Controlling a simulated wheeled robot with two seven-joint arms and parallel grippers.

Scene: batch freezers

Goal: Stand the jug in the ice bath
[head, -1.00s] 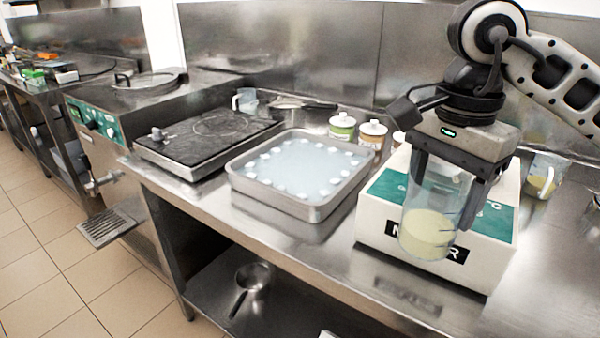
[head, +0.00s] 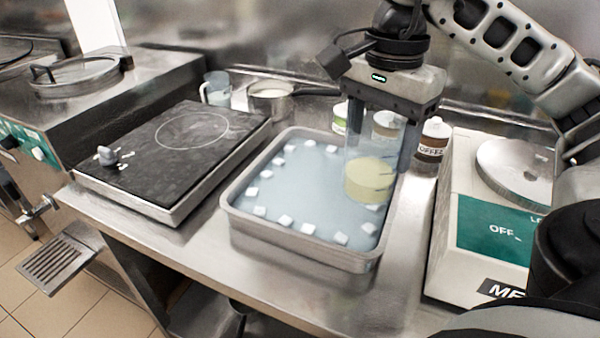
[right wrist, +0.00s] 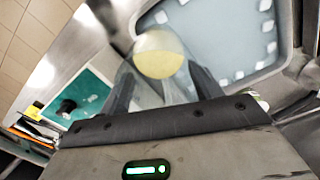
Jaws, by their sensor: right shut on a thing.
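The jug (head: 368,180) is clear, with pale yellow liquid in its lower part. My right gripper (head: 386,150) is shut on it and holds it upright over the right part of the ice bath. The ice bath (head: 300,244) is a square steel pan of bluish water with white ice cubes along its edges. Whether the jug's base touches the water cannot be told. In the right wrist view the jug (right wrist: 160,58) sits between the fingers (right wrist: 162,90), with the bath (right wrist: 292,70) beyond it. My left gripper is not in view.
A black hotplate (head: 180,145) stands left of the bath, with a small clear jug (head: 215,90) and a pan (head: 270,100) behind. Labelled tubs (head: 433,140) stand close behind the held jug. A white machine (head: 470,220) with a green panel is on the right.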

